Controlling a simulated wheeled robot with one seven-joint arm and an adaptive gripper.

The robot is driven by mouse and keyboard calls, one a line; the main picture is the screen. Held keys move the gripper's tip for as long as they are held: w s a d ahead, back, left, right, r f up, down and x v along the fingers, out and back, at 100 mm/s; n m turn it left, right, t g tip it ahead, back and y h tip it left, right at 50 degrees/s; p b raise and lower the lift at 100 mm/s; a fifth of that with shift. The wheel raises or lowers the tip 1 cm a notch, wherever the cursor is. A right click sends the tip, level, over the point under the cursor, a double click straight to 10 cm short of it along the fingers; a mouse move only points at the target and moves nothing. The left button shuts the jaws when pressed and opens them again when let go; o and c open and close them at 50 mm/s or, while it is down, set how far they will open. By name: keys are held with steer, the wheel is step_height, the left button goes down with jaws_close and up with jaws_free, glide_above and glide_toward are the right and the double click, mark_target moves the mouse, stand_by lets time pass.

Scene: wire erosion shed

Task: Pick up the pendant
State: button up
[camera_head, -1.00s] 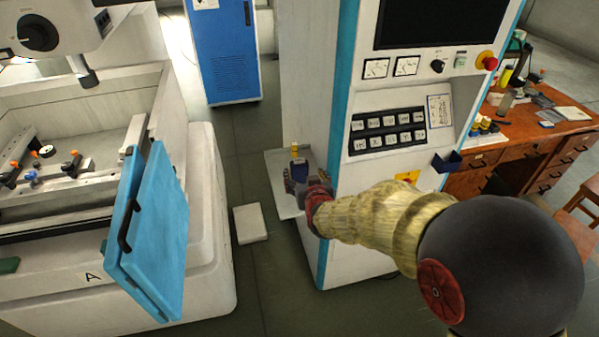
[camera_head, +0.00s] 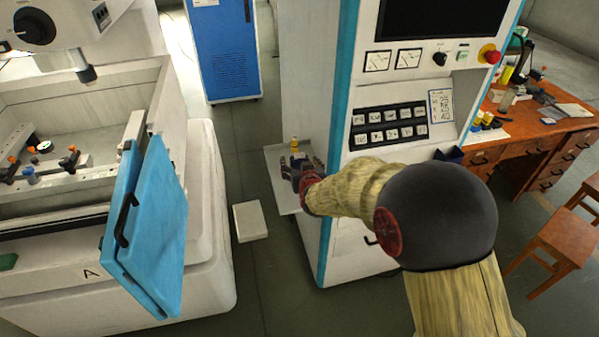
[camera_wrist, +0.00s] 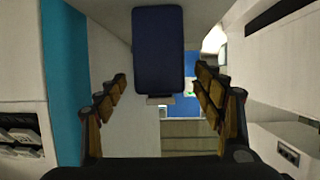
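A dark blue box-like thing, which I take for the pendant (camera_wrist: 158,42), shows upright in the upper middle of the wrist view. It lies between the lines of my two fingers and seems to be beyond the fingertips. My gripper (camera_wrist: 161,77) is open, with a clear gap on both sides of it. In the head view my gripper (camera_head: 301,166) is at the small white shelf (camera_head: 279,158) on the side of the control cabinet. The blue thing is mostly hidden there. I cannot tell whether it touches the shelf.
The control cabinet (camera_head: 345,225) is close on the right. The machine with its open blue door (camera_head: 155,225) stands left. A white block (camera_head: 250,221) lies on the floor between them.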

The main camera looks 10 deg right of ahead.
steer(key=shift+c, duration=1.2)
steer(key=c, duration=1.1)
steer(key=shift+r, duration=0.15)
steer(key=shift+c, duration=0.6)
